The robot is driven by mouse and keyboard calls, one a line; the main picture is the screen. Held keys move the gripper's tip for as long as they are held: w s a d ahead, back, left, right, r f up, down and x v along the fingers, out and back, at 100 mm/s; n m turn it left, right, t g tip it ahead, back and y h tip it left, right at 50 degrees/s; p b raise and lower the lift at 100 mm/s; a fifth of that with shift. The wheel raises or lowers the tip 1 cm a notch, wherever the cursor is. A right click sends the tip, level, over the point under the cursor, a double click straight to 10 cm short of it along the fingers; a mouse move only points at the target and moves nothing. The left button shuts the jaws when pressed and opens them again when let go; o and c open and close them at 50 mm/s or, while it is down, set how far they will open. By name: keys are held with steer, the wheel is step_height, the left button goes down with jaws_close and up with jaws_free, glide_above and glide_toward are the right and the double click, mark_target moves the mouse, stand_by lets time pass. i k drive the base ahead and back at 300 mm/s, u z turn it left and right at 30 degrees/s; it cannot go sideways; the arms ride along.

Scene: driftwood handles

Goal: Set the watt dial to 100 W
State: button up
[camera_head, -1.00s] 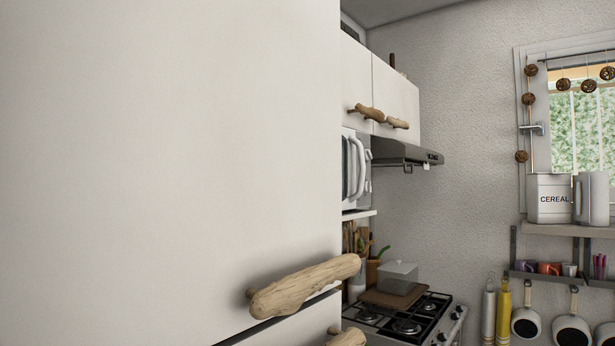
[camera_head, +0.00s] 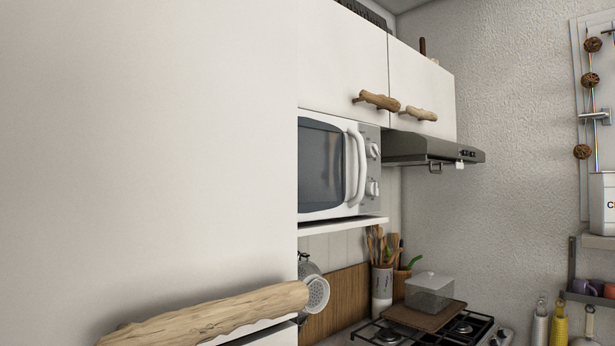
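A white microwave (camera_head: 325,168) with a dark window and a curved white handle stands on a white shelf, partly hidden at its left by a large white cabinet front. Its narrow right panel carries two round dials, an upper dial (camera_head: 374,150) and a lower dial (camera_head: 373,188). Their markings are too small to read, so I cannot tell which one is the watt dial or where it is set. My gripper is not in view.
The large white cabinet front (camera_head: 150,150) with a driftwood handle (camera_head: 215,312) fills the left side close by. A range hood (camera_head: 430,148) hangs right of the microwave, above a gas stove (camera_head: 465,328). A utensil jar (camera_head: 382,290) stands below.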

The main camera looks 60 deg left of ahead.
mark_target(372, 151)
steer(key=u, duration=0.05)
steer(key=i, duration=0.95)
steer(key=u, duration=2.8)
